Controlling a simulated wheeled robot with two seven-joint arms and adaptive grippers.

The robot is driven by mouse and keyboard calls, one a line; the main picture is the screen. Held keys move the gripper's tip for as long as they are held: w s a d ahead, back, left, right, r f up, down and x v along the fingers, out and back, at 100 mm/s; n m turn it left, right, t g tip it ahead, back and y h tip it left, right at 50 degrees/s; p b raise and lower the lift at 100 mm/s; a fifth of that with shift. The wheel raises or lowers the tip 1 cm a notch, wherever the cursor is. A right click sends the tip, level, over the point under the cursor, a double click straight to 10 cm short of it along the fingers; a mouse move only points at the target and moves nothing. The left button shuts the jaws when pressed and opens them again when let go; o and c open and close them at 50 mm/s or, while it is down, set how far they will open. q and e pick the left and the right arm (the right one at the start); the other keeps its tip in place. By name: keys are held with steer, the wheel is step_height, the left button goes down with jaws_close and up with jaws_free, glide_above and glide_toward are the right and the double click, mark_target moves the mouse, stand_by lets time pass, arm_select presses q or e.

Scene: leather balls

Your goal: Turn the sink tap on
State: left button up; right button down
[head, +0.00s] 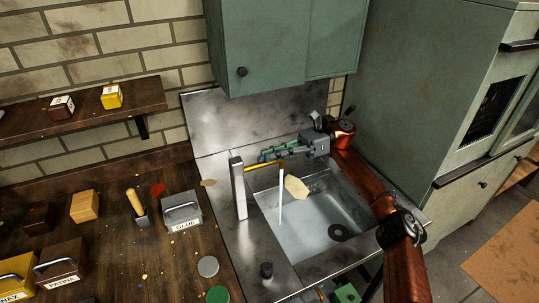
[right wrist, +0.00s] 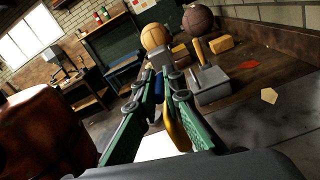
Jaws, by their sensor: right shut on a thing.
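The sink tap (head: 239,190) is a grey upright column at the left edge of the metal sink (head: 318,226). A thin yellow bar (head: 262,167) reaches right from near its top. My right gripper (head: 267,155), with green fingers, is over the sink at this bar. In the right wrist view its fingers (right wrist: 160,95) are close together with a yellow piece (right wrist: 176,130) against them, and it is shut on that. A white vertical strip (head: 281,200) hangs below the bar's right end; it looks like running water. The fingers partly hide the bar. My left gripper is out of view.
A green wall cabinet (head: 285,45) hangs above the sink. A tall green cabinet (head: 415,95) stands to the right. The wooden counter at left holds a grey box (head: 181,211), a scraper (head: 138,208) and blocks. A tan flat piece (head: 296,188) shows over the basin.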

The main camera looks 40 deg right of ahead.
steer(key=c, duration=2)
jaws_free()
steer(key=shift+c, duration=0.2)
steer(key=s+d, duration=0.2)
steer(key=d, duration=0.9)
steer(key=shift+s+d, duration=0.15)
steer(key=shift+d, duration=0.2)
